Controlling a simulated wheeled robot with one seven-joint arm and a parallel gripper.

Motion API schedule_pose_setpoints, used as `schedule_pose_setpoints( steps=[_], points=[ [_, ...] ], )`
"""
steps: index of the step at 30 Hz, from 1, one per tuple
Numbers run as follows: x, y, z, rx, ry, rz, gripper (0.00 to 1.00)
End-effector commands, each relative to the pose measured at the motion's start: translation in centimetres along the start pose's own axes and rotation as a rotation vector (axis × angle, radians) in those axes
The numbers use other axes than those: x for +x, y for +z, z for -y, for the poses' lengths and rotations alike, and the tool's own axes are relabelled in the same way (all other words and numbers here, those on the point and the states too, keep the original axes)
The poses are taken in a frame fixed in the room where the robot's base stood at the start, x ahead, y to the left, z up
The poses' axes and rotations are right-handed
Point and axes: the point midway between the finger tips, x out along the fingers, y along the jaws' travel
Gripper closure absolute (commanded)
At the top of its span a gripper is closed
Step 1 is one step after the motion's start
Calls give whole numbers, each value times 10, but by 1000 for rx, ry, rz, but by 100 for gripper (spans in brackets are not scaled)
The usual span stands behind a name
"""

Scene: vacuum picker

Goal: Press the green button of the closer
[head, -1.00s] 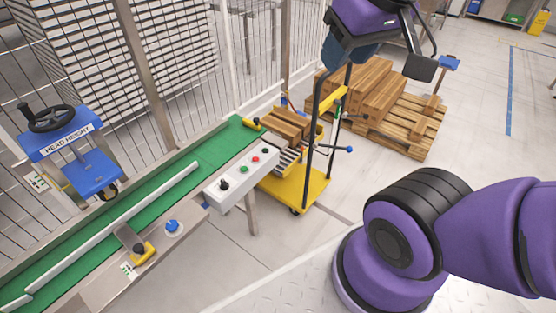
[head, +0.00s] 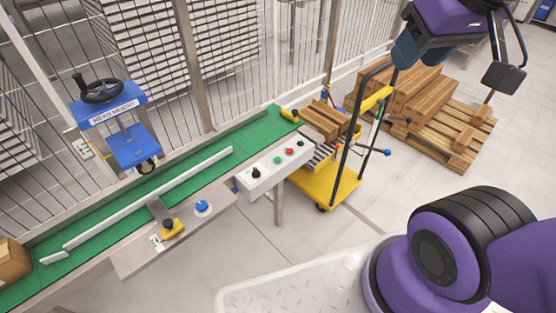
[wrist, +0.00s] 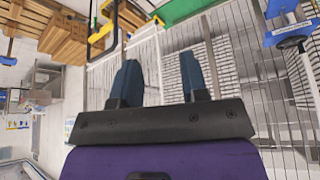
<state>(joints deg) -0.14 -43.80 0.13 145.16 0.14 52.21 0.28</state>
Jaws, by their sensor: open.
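The green button (head: 278,160) sits on a light grey control box (head: 262,180) at the side of the green conveyor, in the middle of the head view. A red button (head: 290,151) is to its right and a black knob (head: 255,173) to its left. The closer's blue head (head: 110,112), marked HEAD HEIGHT with a black handwheel, stands over the belt at left. My gripper (wrist: 160,78) is open and empty in the wrist view, its two blue fingers apart. In the head view it is up at the right, well away from the button. The button is not visible in the wrist view.
A yellow cart (head: 335,188) with a dark upright frame stands right of the control box. A wooden pallet (head: 455,150) with brown boxes lies behind it. A wire fence (head: 245,60) runs behind the conveyor (head: 190,165). A cardboard box (head: 12,262) is at the belt's left end.

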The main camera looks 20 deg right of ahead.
Motion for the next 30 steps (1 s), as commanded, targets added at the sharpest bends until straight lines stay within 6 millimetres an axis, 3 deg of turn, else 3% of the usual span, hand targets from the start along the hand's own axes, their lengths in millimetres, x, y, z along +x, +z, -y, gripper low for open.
schedule_pose_setpoints(
  steps=[1, 5, 30],
  points=[
    [0, 0, 0, 0, 0, 0, 71],
    [0, 0, 0, 0, 0, 0, 100],
    [0, 0, 0, 0, 0, 0, 100]
  ],
)
